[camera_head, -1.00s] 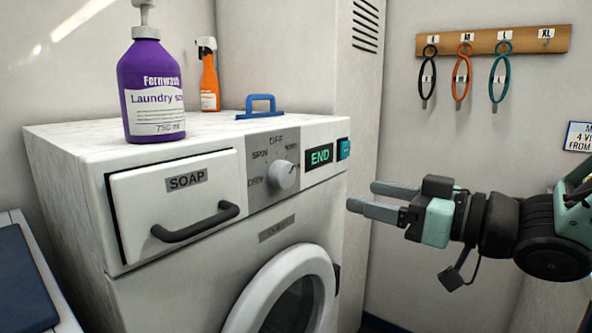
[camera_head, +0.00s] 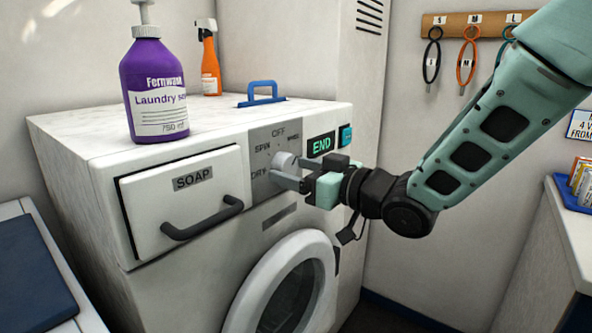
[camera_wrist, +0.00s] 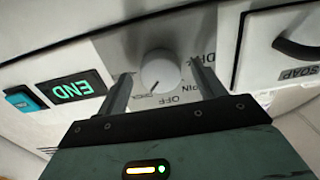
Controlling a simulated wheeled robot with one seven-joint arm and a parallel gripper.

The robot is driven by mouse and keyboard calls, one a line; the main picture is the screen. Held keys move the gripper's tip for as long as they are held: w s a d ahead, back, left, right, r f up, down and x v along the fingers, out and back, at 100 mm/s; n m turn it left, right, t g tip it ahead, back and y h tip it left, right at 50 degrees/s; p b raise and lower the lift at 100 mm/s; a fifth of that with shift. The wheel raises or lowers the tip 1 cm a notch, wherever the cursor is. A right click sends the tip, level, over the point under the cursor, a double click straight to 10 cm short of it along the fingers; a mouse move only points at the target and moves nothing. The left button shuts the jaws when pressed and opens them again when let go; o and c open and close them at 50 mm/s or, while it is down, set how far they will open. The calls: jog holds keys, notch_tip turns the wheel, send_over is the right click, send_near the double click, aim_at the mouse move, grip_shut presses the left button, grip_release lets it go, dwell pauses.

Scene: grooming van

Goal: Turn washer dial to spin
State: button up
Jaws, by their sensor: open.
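The washer (camera_head: 90,150) is white with a grey dial panel (camera_head: 262,190) lettered OFF, SPIN and DRY. The round pale dial (camera_head: 284,161) is partly hidden behind my gripper (camera_head: 283,172) in the head view. In the wrist view the dial (camera_wrist: 160,72) lies between the two open fingers of my gripper (camera_wrist: 162,88), with a gap on both sides. A dark mark on the dial points down and slightly left, away from the SPIN lettering. The display (camera_head: 321,145) reads END.
The soap drawer (camera_head: 150,215) with its dark handle (camera_head: 203,222) is left of the panel. A teal button (camera_head: 346,136) sits right of the display. A purple soap bottle (camera_head: 153,85), blue handle (camera_head: 262,94) and orange spray bottle (camera_head: 209,65) are on top.

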jog(key=shift+w+a, duration=0.15)
jog(key=c, duration=1)
